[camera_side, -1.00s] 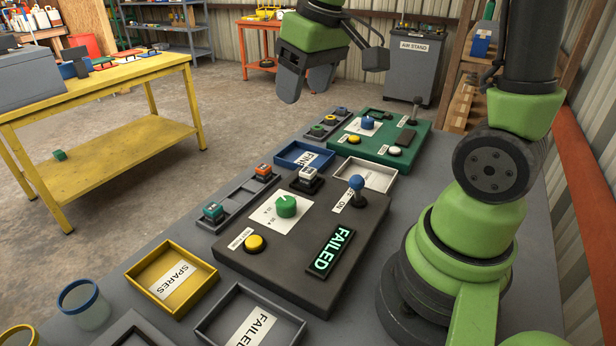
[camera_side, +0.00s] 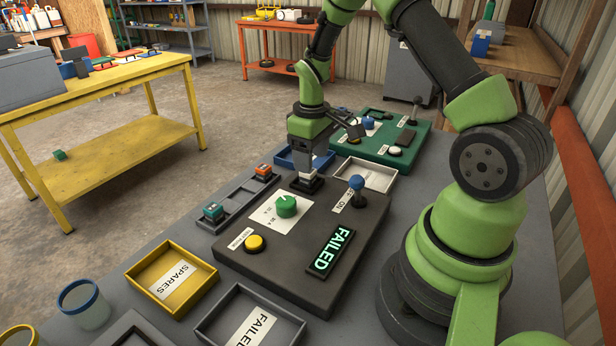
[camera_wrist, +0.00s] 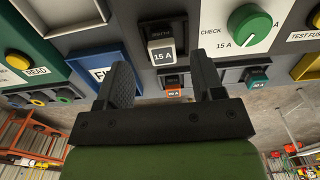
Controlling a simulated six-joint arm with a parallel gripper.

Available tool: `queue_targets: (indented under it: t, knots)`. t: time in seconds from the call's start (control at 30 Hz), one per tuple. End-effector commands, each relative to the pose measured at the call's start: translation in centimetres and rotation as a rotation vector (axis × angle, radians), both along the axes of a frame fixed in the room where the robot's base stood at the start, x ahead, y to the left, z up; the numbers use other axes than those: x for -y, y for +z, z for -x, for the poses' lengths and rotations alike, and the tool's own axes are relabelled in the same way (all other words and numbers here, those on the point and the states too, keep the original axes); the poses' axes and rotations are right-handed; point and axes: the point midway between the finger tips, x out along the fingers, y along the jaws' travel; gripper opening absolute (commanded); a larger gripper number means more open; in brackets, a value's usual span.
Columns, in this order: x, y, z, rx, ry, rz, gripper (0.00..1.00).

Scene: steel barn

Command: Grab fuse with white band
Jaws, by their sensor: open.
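The fuse with the white band (camera_wrist: 162,52), marked 15 A, sits in the dark socket of the grey tester (camera_side: 285,265). My gripper (camera_side: 306,180) points down over that socket in the side view and hides most of the fuse. In the wrist view my gripper (camera_wrist: 160,72) is open, with one finger to each side of the fuse's line. The fuse shows just past the fingertips, between them. I cannot tell whether either finger touches it.
The grey rack beside the tester holds an orange fuse (camera_side: 263,171) and a teal fuse (camera_side: 213,211). A blue tray (camera_side: 288,158) and a white tray (camera_side: 378,175) flank the gripper. The tester also carries a green knob (camera_side: 286,205), a blue-topped lever (camera_side: 357,188) and a lit FAILED display (camera_side: 331,250).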

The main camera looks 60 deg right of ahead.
Motion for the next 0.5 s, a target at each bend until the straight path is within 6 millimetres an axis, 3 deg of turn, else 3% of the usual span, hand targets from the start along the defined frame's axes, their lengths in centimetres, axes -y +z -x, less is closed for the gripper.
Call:
queue_targets:
  t: [0.23,0.5]
  knots:
    - [-0.2,-3.7,0.6,-0.004,0.0,-0.002,0.62]
    - [-0.2,-4.3,0.6,0.0,-0.001,0.0,0.62]
